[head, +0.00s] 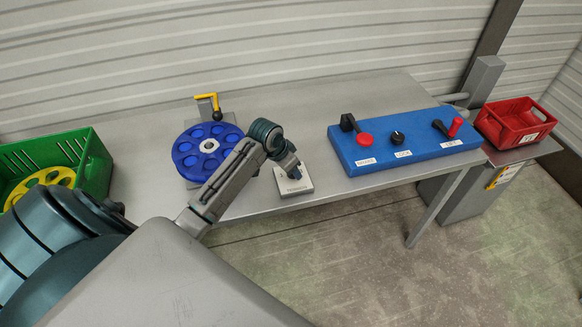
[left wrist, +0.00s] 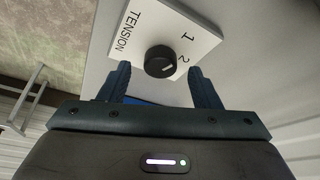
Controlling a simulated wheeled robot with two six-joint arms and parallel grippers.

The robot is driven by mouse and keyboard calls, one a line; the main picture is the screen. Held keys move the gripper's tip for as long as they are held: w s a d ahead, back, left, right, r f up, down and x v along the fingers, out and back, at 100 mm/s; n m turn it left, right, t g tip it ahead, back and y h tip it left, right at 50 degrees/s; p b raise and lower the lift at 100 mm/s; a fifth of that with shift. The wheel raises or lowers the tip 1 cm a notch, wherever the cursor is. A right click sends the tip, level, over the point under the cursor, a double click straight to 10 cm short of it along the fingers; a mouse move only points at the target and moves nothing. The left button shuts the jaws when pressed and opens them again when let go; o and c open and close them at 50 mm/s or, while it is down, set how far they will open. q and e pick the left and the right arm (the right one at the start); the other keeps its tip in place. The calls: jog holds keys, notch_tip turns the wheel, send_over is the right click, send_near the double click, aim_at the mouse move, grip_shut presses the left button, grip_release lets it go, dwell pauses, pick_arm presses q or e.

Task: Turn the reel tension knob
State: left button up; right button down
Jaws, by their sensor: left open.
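The tension knob (left wrist: 160,61) is a round black knob with a white pointer line on a white plate (left wrist: 188,24) marked TENSION, 1 and 2. The pointer is on the side toward the 2. My left gripper (left wrist: 160,72) is open, with one finger on each side of the knob's near edge; I cannot tell whether either touches it. In the head view my left gripper (head: 291,170) is over the plate (head: 295,187) and hides the knob. The blue reel (head: 190,148) is left of the plate. My right gripper is not in view.
A yellow crank handle (head: 207,97) stands behind the reel. A blue control panel (head: 375,170) with levers and a black knob lies to the right, a red crate (head: 487,124) beyond it. A green crate (head: 97,166) with a yellow reel (head: 47,181) is at left.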

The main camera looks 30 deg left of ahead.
pick_arm(q)
jog(key=shift+x, duration=1.1)
jog(key=c, duration=1)
